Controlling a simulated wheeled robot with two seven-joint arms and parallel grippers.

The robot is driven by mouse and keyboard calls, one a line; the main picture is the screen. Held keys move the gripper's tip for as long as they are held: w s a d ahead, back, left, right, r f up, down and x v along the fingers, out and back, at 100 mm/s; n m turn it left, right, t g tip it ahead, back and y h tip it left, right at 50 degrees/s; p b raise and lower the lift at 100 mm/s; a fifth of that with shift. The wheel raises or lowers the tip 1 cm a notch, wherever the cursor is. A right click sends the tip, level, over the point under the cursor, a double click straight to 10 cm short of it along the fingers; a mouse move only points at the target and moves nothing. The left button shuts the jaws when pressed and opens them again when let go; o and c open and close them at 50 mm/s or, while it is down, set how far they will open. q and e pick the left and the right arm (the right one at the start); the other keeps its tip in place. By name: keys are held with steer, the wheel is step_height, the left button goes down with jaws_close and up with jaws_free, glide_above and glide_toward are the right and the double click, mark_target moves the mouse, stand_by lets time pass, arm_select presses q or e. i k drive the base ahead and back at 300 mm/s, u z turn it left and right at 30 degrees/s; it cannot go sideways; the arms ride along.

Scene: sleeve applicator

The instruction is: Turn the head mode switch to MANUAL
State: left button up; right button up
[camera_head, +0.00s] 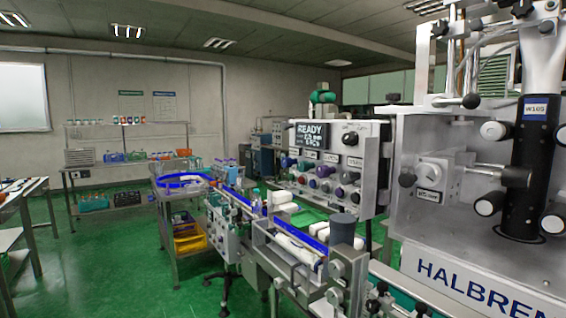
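No switch label that reads as head mode or MANUAL can be made out at this size. A grey control panel (336,172) stands right of centre, with a lit READY display (311,135) and several coloured knobs and buttons. A black rotary knob (350,138) sits on a white plate at the panel's upper right; its small markings are unreadable. On the large machine (480,264) marked HALBREN, a grey block (440,172) carries black knobs and a small dark label (428,196) that is too small to read. Neither of my grippers shows.
A conveyor (300,246) with blue rails and white parts runs in front of the panel. The large machine fills the right side. A wheeled stand with a yellow bin (190,243) is left of the conveyor. A steel table (18,200) is at far left. Green floor (110,265) between is clear.

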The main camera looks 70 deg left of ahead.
mark_target(351, 139)
steer(key=u, duration=1.85)
